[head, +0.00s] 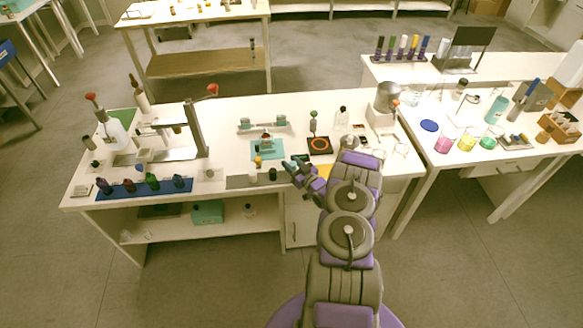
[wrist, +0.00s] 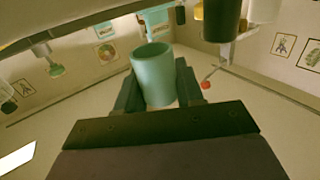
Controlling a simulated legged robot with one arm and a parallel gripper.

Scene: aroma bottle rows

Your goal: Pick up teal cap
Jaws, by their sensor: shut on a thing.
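The teal cap (wrist: 153,76) is a small hollow cylinder with its open end toward the top of the wrist view. My gripper (wrist: 158,84) is shut on it, with one dark finger on each side of the cap. In the head view my gripper (head: 298,170) is over the front part of the middle bench, right of the small dark and white caps. The cap is too small there to make out clearly.
A row of dark bottles (head: 152,181) stands on a blue strip at the bench's front left. A black plate with an orange ring (head: 320,145) lies behind my gripper. A grey mat (head: 240,181) lies to its left. The right bench holds coloured beakers (head: 466,143).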

